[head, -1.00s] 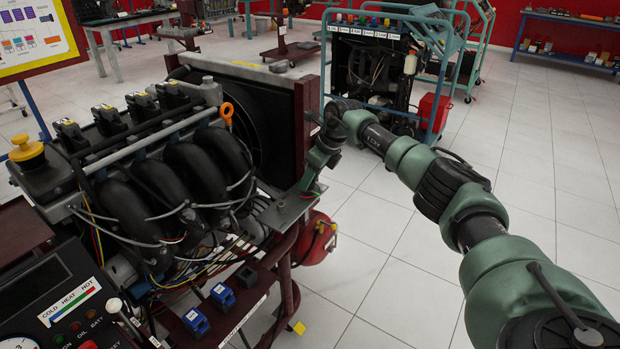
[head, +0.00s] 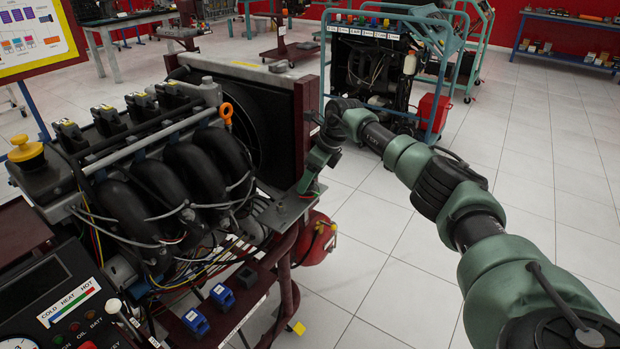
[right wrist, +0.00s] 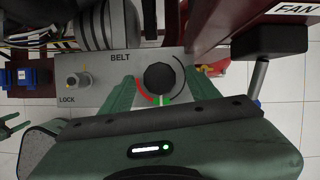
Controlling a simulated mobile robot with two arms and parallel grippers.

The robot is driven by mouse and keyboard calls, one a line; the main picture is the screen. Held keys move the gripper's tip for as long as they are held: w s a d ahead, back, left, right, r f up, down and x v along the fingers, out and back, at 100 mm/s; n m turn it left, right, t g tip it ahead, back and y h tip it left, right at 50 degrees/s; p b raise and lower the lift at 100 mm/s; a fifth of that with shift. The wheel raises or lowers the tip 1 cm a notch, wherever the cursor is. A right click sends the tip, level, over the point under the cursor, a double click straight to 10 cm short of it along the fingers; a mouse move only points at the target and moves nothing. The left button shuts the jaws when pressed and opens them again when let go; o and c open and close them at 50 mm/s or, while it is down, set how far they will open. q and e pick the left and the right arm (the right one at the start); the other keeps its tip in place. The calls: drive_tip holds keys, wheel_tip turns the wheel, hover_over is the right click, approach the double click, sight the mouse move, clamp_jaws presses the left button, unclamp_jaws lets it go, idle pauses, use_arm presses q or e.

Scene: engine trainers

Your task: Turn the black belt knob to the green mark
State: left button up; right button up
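The black belt knob (right wrist: 159,78) sits on a grey panel (right wrist: 96,92) lettered BELT in the right wrist view. A red arc curves round its lower left and a dark arc round its right. A green mark (right wrist: 160,101) shows at its lower edge, with a pale line there that may be the pointer. My right gripper (right wrist: 160,84) is open, one green finger on each side of the knob with visible gaps. In the head view the knob is hidden by my right wrist. My left gripper (right wrist: 12,127) shows at the left edge of the wrist view, fingers apart.
A smaller LOCK knob (right wrist: 74,81) is on the same panel, to the left. The engine (head: 165,185) and radiator (head: 262,120) stand left of my right arm. A dark block (right wrist: 270,41) is at the upper right. Open tiled floor lies at the right.

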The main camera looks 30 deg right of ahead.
sight(316, 192)
drive_tip(key=shift+r, duration=0.2)
drive_tip(key=v, duration=0.4)
drive_tip(key=shift+d+r+p, duration=0.2)
drive_tip(key=shift+r+p, duration=0.05)
drive_tip(key=shift+p, duration=0.1)
use_arm(q)
drive_tip(key=shift+s+f, duration=0.2)
use_arm(e)
drive_tip(key=s+d, duration=0.5)
drive_tip(key=s, duration=0.5)
drive_tip(key=shift+s+d, duration=0.35)
drive_tip(key=shift+d, duration=0.05)
use_arm(q)
drive_tip(key=shift+s, duration=0.1)
